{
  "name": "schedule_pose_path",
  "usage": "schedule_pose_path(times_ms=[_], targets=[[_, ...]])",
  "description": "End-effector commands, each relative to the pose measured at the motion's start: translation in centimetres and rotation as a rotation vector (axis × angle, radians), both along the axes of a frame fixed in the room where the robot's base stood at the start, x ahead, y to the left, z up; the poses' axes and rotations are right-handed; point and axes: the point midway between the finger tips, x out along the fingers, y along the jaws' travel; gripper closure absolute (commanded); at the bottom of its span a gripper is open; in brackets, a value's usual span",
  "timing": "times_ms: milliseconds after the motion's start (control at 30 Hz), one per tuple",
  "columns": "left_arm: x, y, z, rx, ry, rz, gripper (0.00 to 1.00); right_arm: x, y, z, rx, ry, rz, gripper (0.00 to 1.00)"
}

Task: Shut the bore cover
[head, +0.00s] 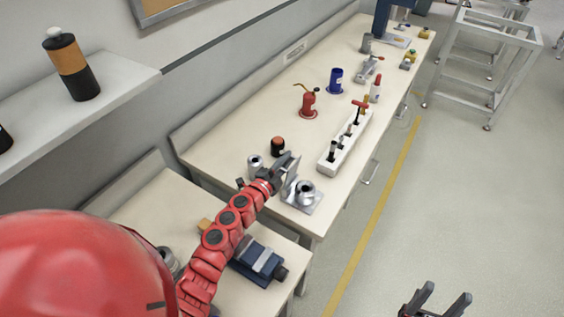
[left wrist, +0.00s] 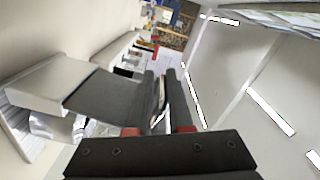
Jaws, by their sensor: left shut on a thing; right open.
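The bore cover (head: 291,172) is a thin grey plate that stands raised at the left side of the bore, so the bore shows uncovered. My left gripper (head: 287,161) is shut on the cover near its upper edge. In the left wrist view, the left gripper's fingers (left wrist: 164,98) close on a thin plate edge, and a grey plate extends to the left. My right gripper (head: 436,300) is open and empty over the floor, away from the bench.
A black jar with an orange-brown top (head: 278,147) and a silver cylinder (head: 255,165) stand close behind my left gripper. A white rack (head: 346,143) with several tools is to the right. A red oil can (head: 308,103) and blue cup (head: 336,80) stand farther back.

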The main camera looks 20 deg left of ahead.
Motion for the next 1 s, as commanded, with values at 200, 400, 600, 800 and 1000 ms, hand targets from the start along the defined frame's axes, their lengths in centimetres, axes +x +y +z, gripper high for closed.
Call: schedule_pose_path(times_ms=[200, 400, 600, 800, 1000], targets=[[0.2, -1.2, 1.1, 0.093, -0.03, -0.009, 1.0, 0.0, 0.0, -0.5, 0.0, 0.0, 0.0, 0.41], [0.1, -1.5, 1.2, 0.133, -0.035, -0.009, 1.0, 0.0, 0.0, -0.6, 0.0, 0.0, 0.0, 0.41], [0.1, -1.6, 1.2, 0.14, -0.036, -0.008, 1.0, 0.0, 0.0, -0.6, 0.0, 0.0, 0.0, 0.41], [0.1, -1.6, 1.2, 0.139, -0.036, -0.008, 1.0, 0.0, 0.0, -0.6, 0.0, 0.0, 0.0, 0.41], [0.0, -1.5, 0.9, 0.14, -0.031, -0.007, 0.58, 0.0, 0.0, -0.7, 0.0, 0.0, 0.0, 0.41]])
